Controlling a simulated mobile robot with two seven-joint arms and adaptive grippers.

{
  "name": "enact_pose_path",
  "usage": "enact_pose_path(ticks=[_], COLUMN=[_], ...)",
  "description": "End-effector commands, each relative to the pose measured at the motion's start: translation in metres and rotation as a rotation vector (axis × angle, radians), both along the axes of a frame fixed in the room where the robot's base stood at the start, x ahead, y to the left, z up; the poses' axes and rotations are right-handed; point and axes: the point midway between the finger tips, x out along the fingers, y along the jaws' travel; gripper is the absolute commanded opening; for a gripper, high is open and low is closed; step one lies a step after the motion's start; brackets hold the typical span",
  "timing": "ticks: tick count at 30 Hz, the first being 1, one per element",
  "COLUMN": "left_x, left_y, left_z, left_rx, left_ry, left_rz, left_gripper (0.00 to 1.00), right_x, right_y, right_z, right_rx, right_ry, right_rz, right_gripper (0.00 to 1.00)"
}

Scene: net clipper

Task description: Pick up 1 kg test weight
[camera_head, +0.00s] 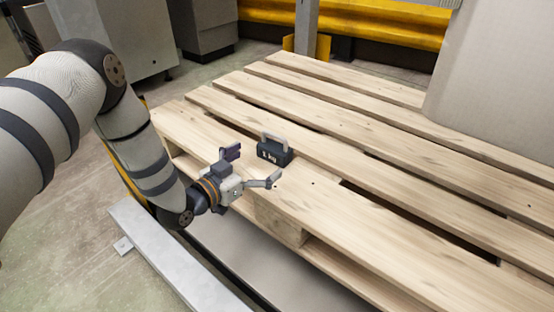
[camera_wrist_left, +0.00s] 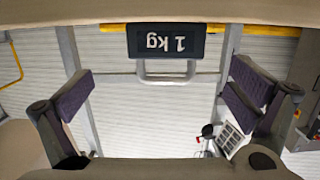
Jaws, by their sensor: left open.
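The 1 kg test weight (camera_head: 270,155) is a small dark block with a light handle on top and a white "1 kg" label. It stands upright on a wooden pallet (camera_head: 340,215). My left gripper (camera_head: 252,166) is open and empty, close in front of the weight, with its fingers pointing toward it and apart from it. In the left wrist view the weight (camera_wrist_left: 166,42) appears upside down at the top centre, its handle lying between the two spread fingers (camera_wrist_left: 165,92). My right gripper is in neither view.
A large cardboard box (camera_head: 490,90) stands on the pallet at the right. A yellow barrier (camera_head: 390,25) and a post (camera_head: 306,25) stand behind. A grey metal rail (camera_head: 180,265) runs along the front left. The pallet boards around the weight are clear, with gaps between them.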

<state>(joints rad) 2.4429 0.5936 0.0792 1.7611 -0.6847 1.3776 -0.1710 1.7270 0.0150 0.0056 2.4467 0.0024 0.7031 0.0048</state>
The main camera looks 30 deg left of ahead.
Motion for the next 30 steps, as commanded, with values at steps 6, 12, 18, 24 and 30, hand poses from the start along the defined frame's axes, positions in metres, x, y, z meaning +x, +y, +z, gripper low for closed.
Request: enact_pose_path(ticks=[6, 12, 18, 24, 30], left_x=[0.032, 0.062, 0.064, 0.064, 0.064], left_y=[0.0, -0.001, -0.002, -0.002, -0.002], left_z=[-0.012, -0.015, -0.012, -0.012, -0.012], left_rx=[-0.001, -0.001, -0.002, -0.001, -0.001], left_ry=[0.002, 0.004, 0.005, 0.005, 0.005], left_rz=[0.001, 0.0, 0.001, 0.001, 0.001], left_gripper=[1.0, 1.0, 1.0, 0.61, 0.16], right_x=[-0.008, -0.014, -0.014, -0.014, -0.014], right_y=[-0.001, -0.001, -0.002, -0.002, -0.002], right_z=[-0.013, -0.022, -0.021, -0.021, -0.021], right_rx=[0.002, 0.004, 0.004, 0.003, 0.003], right_ry=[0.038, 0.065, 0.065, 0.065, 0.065], right_rz=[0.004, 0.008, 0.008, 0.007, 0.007], right_gripper=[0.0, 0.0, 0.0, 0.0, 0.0])
